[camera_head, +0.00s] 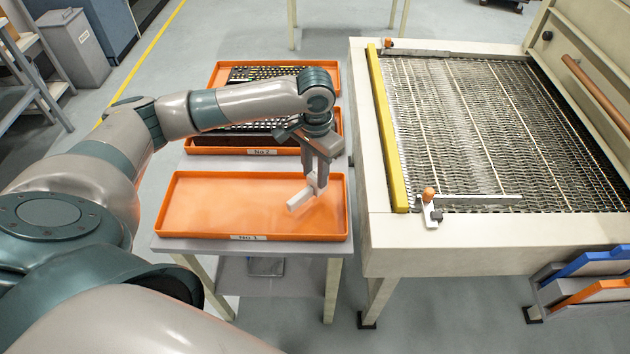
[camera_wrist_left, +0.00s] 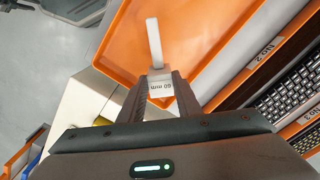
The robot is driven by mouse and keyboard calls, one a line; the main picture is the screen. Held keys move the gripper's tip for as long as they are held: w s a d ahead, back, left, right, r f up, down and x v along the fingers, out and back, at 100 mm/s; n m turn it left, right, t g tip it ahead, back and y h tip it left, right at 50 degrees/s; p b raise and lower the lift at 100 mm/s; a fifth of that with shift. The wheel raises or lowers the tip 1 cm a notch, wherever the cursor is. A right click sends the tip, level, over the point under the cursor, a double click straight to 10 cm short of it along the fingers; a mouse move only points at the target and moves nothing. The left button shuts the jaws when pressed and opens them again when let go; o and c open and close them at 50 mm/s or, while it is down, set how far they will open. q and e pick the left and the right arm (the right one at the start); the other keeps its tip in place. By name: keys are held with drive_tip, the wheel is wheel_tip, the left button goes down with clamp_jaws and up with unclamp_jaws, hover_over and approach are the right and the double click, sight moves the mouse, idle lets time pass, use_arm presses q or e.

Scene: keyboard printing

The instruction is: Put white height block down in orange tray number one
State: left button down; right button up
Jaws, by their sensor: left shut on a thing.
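The white height block (camera_head: 301,198) is held by my left gripper (camera_head: 317,185) over the right part of the orange tray number one (camera_head: 190,205). In the left wrist view, the block (camera_wrist_left: 154,42) sticks out past the fingertips of my left gripper (camera_wrist_left: 160,88), with a "60 mm" label between the fingers. The tray (camera_wrist_left: 195,30) lies behind it in that view. Whether the block touches the tray floor I cannot tell. The tray carries the label "No 1" on its front wall and is otherwise empty. My right gripper is not in view.
Behind tray one stands tray No 2 (camera_head: 212,151) with dark keyboards, and another orange tray (camera_head: 217,75) behind that. A conveyor (camera_head: 470,130) with a yellow edge bar (camera_head: 386,130) stands close to the right. The left part of tray one is free.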

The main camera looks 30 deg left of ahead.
sight(315, 177)
use_arm(q)
drive_tip(key=shift+f+p, duration=0.5)
drive_tip(key=shift+f, duration=1.5)
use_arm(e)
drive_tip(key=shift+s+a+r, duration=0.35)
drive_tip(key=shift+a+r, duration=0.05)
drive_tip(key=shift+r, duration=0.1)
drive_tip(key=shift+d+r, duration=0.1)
use_arm(q)
drive_tip(key=c, duration=1.3)
unclamp_jaws()
drive_tip(key=shift+f, duration=0.1)
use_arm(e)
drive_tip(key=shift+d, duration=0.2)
